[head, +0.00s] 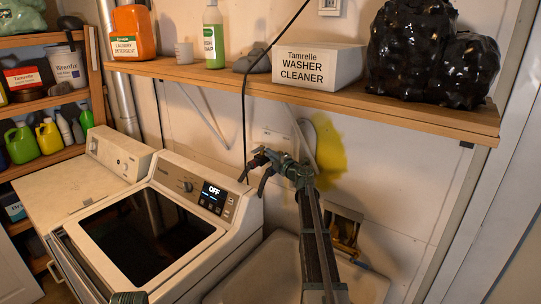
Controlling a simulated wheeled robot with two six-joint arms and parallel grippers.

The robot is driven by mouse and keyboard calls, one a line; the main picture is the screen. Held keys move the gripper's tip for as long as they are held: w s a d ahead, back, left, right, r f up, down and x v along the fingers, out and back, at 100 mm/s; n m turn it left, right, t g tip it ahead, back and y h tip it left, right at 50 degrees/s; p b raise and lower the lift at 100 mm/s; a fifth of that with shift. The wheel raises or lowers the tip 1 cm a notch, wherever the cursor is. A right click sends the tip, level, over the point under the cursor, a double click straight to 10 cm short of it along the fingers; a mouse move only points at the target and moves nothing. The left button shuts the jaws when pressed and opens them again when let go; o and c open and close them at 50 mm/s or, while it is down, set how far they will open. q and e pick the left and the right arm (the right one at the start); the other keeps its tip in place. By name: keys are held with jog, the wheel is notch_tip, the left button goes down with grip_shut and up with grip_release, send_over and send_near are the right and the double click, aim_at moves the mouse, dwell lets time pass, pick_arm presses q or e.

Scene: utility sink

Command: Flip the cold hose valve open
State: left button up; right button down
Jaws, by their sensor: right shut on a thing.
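My right gripper (262,174) reaches up from the bottom to the wall behind the washer, with its jaws toward the left. It is shut on a small dark part at the wall, which I take to be the cold hose valve. The jaws and the dim light hide the valve's shape, and I cannot tell how its handle is turned.
The white washer (238,213), its display reading OFF, stands left of my right arm. A wooden shelf (400,105) with bottles, a washer cleaner box (318,66) and black bags (430,52) overhangs the gripper. A black cord (244,110) hangs beside it. A recessed wall box (345,213) is right of my arm.

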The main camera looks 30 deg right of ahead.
jog(key=c, duration=1.2)
grip_release()
